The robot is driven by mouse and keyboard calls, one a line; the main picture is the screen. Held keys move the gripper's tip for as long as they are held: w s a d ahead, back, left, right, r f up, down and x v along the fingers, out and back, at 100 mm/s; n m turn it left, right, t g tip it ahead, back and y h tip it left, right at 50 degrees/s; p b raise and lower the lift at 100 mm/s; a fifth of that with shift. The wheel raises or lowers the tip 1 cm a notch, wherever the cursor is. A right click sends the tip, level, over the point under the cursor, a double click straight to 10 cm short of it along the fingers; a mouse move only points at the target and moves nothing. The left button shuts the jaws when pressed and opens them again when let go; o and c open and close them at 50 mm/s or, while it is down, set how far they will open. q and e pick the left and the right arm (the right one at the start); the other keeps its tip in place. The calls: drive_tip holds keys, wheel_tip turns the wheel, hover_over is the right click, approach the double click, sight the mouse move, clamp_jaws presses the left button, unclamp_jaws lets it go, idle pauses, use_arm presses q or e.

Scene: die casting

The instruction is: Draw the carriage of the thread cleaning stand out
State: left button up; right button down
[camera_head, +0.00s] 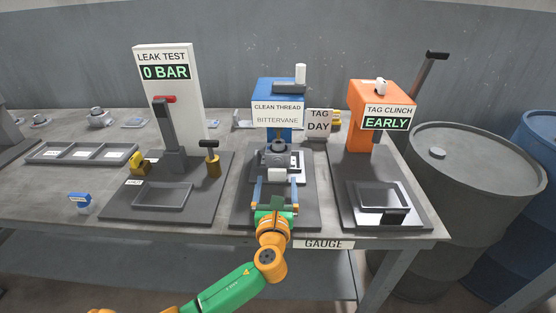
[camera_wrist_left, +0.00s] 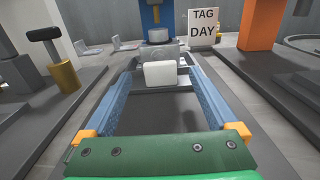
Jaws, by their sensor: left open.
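The thread cleaning stand (camera_head: 278,87) has a blue head and a sign reading CLEAN THREAD, BITTERVANE. Its carriage (camera_head: 299,171) is a pale tray below the head, with a round grey metal part (camera_head: 279,146) on it. A white block-shaped handle (camera_head: 277,174) is at the carriage's front; it also shows in the left wrist view (camera_wrist_left: 160,74). My left gripper (camera_head: 275,182) is open in front of the carriage. Its blue fingers (camera_wrist_left: 160,84) point at the stand, one on each side of the handle, with gaps visible. My right gripper is in neither view.
The leak test stand (camera_head: 168,97) with a lever is on the left. The orange tag clinch stand (camera_head: 371,134) is on the right. The dark base in front of the carriage is clear except for my gripper.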

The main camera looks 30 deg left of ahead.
sight(277, 171)
use_arm(q)
drive_tip(key=x, duration=0.3)
drive_tip(key=b+x, duration=0.1)
drive_tip(key=x, duration=0.1)
drive_tip(key=shift+r, duration=0.3)
drive_tip(key=shift+w+a+f, duration=0.15)
drive_tip(key=shift+w+a, duration=0.1)
drive_tip(key=shift+w, duration=0.1)
drive_tip(key=shift+s, duration=0.1)
drive_tip(key=shift+c, duration=0.8)
drive_tip(key=shift+d, duration=0.1)
clamp_jaws()
